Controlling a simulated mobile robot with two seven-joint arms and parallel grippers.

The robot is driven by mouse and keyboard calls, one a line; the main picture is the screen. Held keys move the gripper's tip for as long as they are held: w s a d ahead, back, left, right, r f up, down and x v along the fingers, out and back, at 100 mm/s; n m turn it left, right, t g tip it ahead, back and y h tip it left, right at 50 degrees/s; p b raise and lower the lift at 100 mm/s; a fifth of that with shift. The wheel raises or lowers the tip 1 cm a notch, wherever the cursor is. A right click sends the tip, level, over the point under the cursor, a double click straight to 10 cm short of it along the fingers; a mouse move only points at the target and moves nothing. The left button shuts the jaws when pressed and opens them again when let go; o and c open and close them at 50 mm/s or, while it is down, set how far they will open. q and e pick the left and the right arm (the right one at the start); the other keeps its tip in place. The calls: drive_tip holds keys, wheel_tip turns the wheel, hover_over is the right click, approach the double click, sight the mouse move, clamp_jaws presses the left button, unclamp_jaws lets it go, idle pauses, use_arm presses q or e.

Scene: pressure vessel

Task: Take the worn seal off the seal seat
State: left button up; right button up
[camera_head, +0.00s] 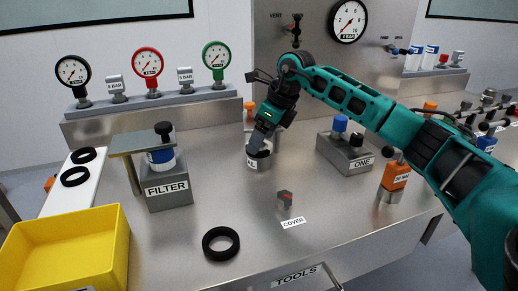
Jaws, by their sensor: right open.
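My right gripper (257,146), on the teal arm from the right, points down at a short silver cylinder (261,163), which looks like the seal seat. Its label is partly covered and shows only an ending like "L". The gripper is open, with its fingertips at the cylinder's top. A dark rim shows there, but I cannot tell whether it is the worn seal or part of the gripper. A black ring (221,243) lies flat on the table nearer the front, apart from the gripper. My left gripper is not in view.
A yellow bin (68,252) stands at the front left. Two black rings (75,177) lie on a white strip behind it. The FILTER block (167,190), COVER part (285,199), ONE block (346,152) and orange cylinder (395,178) stand around the seat.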

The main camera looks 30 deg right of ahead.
drive_tip(key=shift+x, duration=0.85)
drive_tip(key=shift+r, duration=0.1)
drive_tip(key=c, duration=0.7)
